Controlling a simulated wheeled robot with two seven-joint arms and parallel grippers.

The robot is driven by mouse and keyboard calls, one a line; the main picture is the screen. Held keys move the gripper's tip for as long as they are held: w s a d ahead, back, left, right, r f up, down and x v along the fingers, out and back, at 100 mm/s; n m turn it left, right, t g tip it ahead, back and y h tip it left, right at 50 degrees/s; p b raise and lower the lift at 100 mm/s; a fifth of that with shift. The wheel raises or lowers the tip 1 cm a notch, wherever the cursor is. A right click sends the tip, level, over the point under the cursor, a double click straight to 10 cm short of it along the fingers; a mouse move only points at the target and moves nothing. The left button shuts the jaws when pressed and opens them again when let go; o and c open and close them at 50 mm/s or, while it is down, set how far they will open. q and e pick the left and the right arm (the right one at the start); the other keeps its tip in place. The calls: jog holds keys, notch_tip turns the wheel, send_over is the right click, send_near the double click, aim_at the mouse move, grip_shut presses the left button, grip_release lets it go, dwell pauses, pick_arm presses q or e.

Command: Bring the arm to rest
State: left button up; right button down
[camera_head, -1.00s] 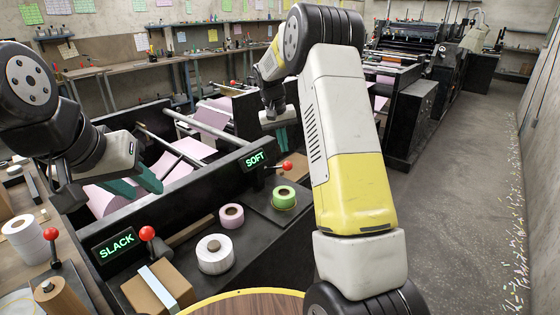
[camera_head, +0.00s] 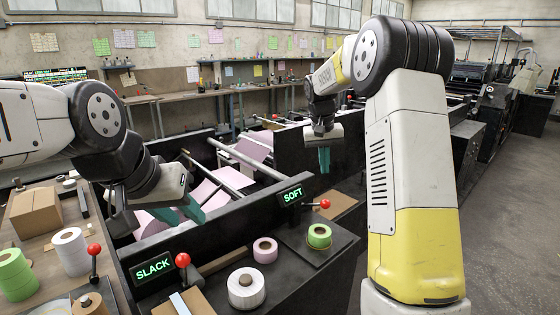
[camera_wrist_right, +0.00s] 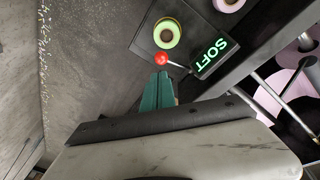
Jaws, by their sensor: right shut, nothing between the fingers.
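My right gripper (camera_head: 324,160) hangs in the air above the far side of the dark machine, beyond the SOFT sign (camera_head: 292,196). Its teal fingers are together and hold nothing. They also show in the right wrist view (camera_wrist_right: 161,82), just below a red lever knob (camera_wrist_right: 161,58) in the picture. My left gripper (camera_head: 183,213) is over the machine near the pink web, behind the SLACK sign (camera_head: 153,267). Its teal fingers are partly hidden, and I cannot tell how far apart they are.
A green roll (camera_head: 319,235), a pink roll (camera_head: 265,250) and a white roll (camera_head: 246,288) stand on the machine's near ledge. Red-knobbed levers stand by the signs. The left bench holds a cardboard box (camera_head: 35,211) and more rolls. Grey floor (camera_head: 510,215) is open at the right.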

jog(key=s+a+r+t+y, duration=0.1)
jog(key=s+r, duration=0.4)
jog(key=s, duration=0.4)
jog(key=s+a+r+t+y, duration=0.1)
jog(key=s+r, duration=0.3)
jog(key=s, duration=0.5)
jog(key=s+a+f+n+t+y, duration=0.1)
jog(key=s+a+f+t, duration=0.1)
jog(key=s, duration=1.3)
jog(key=shift+s+a+f+t+y, duration=0.25)
jog(key=shift+a+f+t+y, duration=0.05)
jog(key=shift+y, duration=0.1)
jog(key=shift+d, duration=0.1)
